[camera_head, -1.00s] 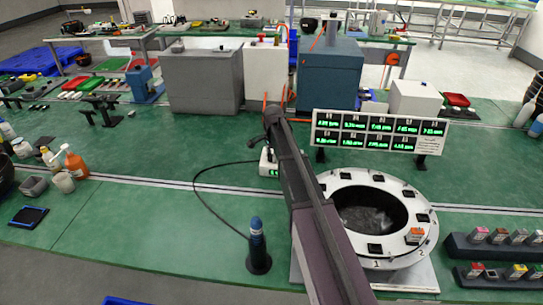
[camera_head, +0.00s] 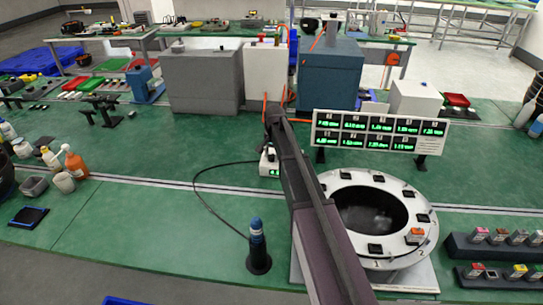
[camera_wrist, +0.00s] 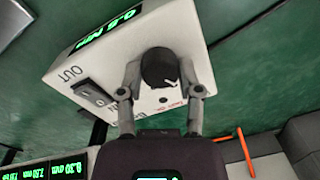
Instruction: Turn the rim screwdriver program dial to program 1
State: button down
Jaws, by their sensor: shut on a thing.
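The screwdriver controller is a white box (camera_head: 264,169) on the green bench, partly hidden by my arm in the head view. In the wrist view the box (camera_wrist: 112,52) shows a green display (camera_wrist: 108,24) reading about 0.5 Nm. The program dial (camera_wrist: 158,68) is a round black knob with a white pointer mark. My gripper (camera_wrist: 162,84) has its two fingers closed on opposite sides of the dial. The pointer slants towards the lower right of the wrist picture. The program marks around the dial are too small or covered to read.
A blue-topped black screwdriver (camera_head: 258,246) stands at the front, its black cable looping to the box. A white ring fixture (camera_head: 340,190) and a panel of green displays (camera_head: 380,131) stand to the right. A white cabinet (camera_head: 264,78) and orange posts are behind the box.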

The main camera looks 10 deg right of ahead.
jog(key=shift+n, duration=1.2)
jog(key=shift+c, duration=1.3)
grip_release()
